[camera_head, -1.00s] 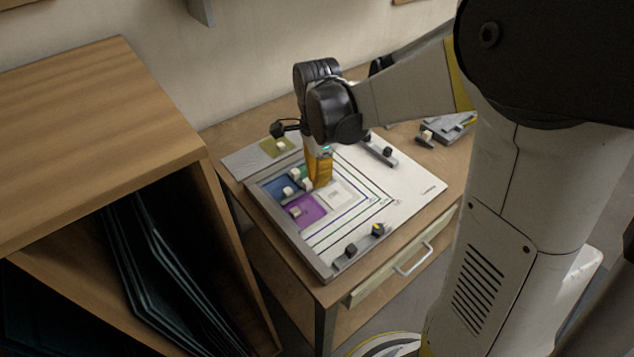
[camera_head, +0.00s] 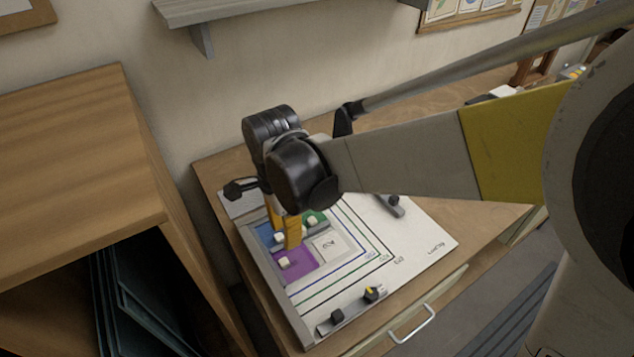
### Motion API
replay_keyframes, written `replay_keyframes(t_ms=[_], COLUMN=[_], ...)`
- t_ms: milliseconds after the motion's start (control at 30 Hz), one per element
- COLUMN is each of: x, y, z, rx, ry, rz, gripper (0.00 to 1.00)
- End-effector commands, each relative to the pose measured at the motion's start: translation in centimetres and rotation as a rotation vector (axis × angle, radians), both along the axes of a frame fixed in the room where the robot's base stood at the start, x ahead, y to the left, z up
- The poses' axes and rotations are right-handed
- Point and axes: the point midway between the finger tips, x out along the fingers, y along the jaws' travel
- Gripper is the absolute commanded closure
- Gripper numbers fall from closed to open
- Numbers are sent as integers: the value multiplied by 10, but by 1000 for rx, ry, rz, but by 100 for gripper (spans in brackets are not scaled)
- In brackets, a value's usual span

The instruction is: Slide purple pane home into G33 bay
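The purple pane (camera_head: 303,263) lies flat on the white board (camera_head: 420,247), with a pale knob (camera_head: 284,262) on it. It sits beside the grey left rail (camera_head: 268,277). A blue pane (camera_head: 261,234) and a green pane (camera_head: 318,217) lie behind it, and a pale square (camera_head: 331,246) lies to its right. My gripper (camera_head: 284,238) points down with orange fingers over the blue pane, just behind the purple one. The fingers partly hide the panes and a pale knob. I cannot tell whether they touch or hold it. The G33 label is not readable.
Nested coloured lines frame the panes on the board. A grey bar (camera_head: 350,311) with dark knobs lies near the front edge, and another (camera_head: 388,204) at the back right. A wooden cabinet (camera_head: 80,160) stands close on the left. The board's right part is clear.

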Motion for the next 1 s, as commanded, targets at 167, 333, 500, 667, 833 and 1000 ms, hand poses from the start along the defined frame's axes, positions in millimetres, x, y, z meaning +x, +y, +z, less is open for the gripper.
replay_keyframes(t_ms=[167,333,500,667,833,1000], x=[-3,-3,-2,-2,-2,-2], y=[5,4,4,4,4,4], z=[0,0,-9,-34,-66,-92], rx=[0,0,0,0,0,0], ry=[0,0,0,0,0,0], rz=[11,10,9,9,9,9], gripper=[69,69,69,69,69,69])
